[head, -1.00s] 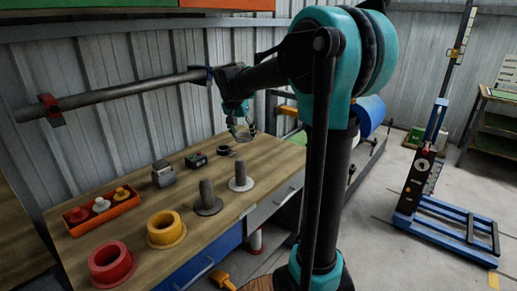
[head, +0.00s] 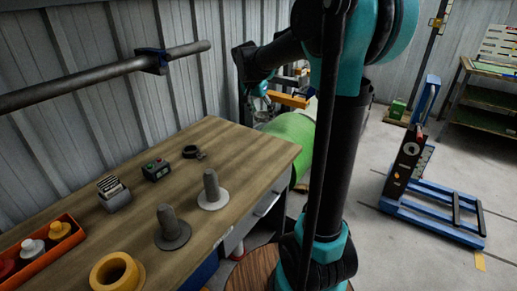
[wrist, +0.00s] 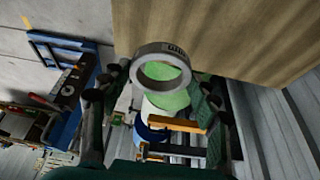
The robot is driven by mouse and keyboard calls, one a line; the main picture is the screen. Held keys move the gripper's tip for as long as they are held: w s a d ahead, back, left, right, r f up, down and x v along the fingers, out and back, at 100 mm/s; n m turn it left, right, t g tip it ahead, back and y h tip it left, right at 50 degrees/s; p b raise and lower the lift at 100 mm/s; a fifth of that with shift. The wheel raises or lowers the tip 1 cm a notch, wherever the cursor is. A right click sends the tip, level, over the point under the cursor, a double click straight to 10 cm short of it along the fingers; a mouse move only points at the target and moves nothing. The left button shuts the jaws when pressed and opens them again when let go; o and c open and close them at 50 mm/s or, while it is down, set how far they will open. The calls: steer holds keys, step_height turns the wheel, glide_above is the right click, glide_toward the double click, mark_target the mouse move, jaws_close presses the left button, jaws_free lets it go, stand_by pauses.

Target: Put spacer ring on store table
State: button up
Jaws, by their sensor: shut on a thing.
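A grey spacer ring (wrist: 162,68) with dark markings on its rim is between the fingers of my gripper (wrist: 160,95) in the wrist view. My gripper is shut on it, and the ring's open hole faces the camera. In the head view my gripper (head: 259,88) is small and dark, near the far right end of a wooden-topped bench (head: 250,150); the ring is hard to make out there. The bench top also shows in the wrist view (wrist: 225,35). A shelved table with green surfaces (head: 485,123) stands at the far right. I cannot tell which is the store table.
The bench holds two grey spindles (head: 172,228), a yellow flanged ring (head: 117,272), an orange tray (head: 45,243), small devices and a black ring-like part (head: 194,152). A green roll (head: 292,133) is beyond it. A blue stand (head: 430,205) is on the floor at right.

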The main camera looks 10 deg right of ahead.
mark_target(263, 154)
step_height(263, 154, down, 17)
steer(key=shift+f, duration=0.1)
stand_by(0.4)
steer(key=shift+f, duration=0.15)
steer(key=o, duration=1.4)
steer(key=shift+c, duration=0.2)
steer(key=v, duration=1.2)
steer(key=s+d+f+n, duration=0.1)
steer(key=s, duration=0.3)
steer(key=s+d+f+n+y, duration=0.1)
steer(key=s+f+n, duration=0.1)
steer(key=s, duration=0.2)
steer(key=s+d+f+n, duration=0.1)
steer(key=s+f, duration=0.1)
steer(key=s, duration=0.3)
steer(key=shift+d+y, duration=0.1)
steer(key=shift+y, duration=0.3)
steer(key=s+f+n+t+y, duration=0.1)
steer(key=s+f+n, duration=0.4)
steer(key=s, duration=0.7)
steer(key=shift+f, duration=0.8)
